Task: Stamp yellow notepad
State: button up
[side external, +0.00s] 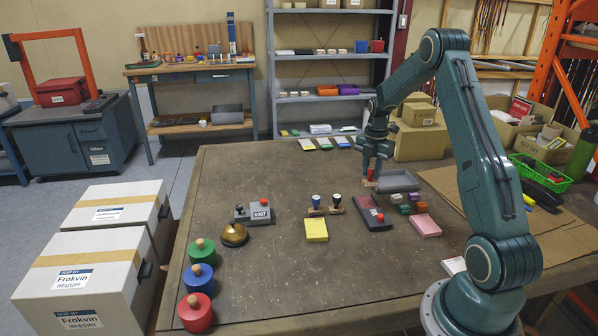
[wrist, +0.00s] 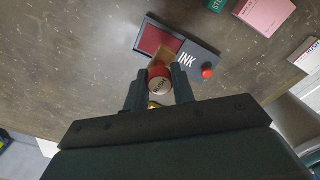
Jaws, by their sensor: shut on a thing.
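My gripper (side external: 372,164) is shut on a red-topped stamp (side external: 371,174) with a small wooden base, held in the air above the table. In the wrist view my gripper (wrist: 160,84) has its fingers on both sides of the stamp's round red top; the wooden base (wrist: 163,57) shows beyond it. The yellow notepad (side external: 316,230) lies flat in the middle of the table, its top blank as far as I can see. The open ink pad (side external: 368,209) has a dark case with a red knob. In the wrist view the ink pad's red surface (wrist: 154,40) is just past the stamp.
Two stamps (side external: 316,203) (side external: 337,202) stand behind the notepad. The front middle is clear.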

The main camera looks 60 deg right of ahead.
jog(key=shift+a, duration=0.1)
jog(key=w+a, duration=0.5)
jog(key=a, duration=0.4)
send_over(315, 226)
jog(key=shift+r, duration=0.2)
jog(key=shift+f, duration=0.1)
jog(key=shift+f, duration=2.9)
jog(key=shift+s+f, duration=0.1)
jog(key=shift+f, duration=0.45)
jog(key=shift+r, duration=0.15)
notch_tip(315, 226, up, 7)
dwell(1.0)
